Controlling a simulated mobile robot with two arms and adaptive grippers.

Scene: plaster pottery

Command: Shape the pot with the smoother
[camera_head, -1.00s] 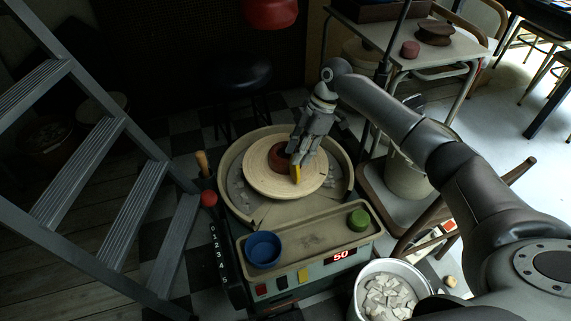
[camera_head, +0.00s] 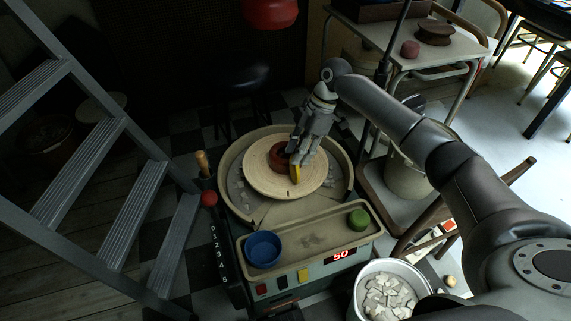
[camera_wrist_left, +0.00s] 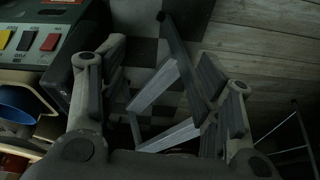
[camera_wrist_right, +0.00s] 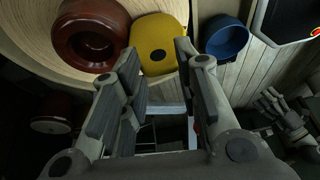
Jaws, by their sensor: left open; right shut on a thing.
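The small reddish-brown pot (camera_head: 278,158) sits near the middle of the round pale wheel plate (camera_head: 262,184). My right gripper (camera_head: 298,158) is over the wheel and shut on the yellow smoother (camera_head: 295,174), held at the pot's right side. In the right wrist view the smoother (camera_wrist_right: 157,32) is between the fingertips (camera_wrist_right: 158,56), right beside the ring-shaped pot (camera_wrist_right: 68,36). They look very close; I cannot tell whether they touch. My left gripper (camera_wrist_left: 172,75) is open and empty in the left wrist view, and out of the head view.
The wheel's front tray (camera_head: 312,240) holds a blue bowl (camera_head: 263,250) and a green round item (camera_head: 359,219). A metal ladder (camera_head: 120,190) stands at the left. A bucket of pale pieces (camera_head: 388,292) is at the front right. A side table (camera_head: 462,52) stands behind.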

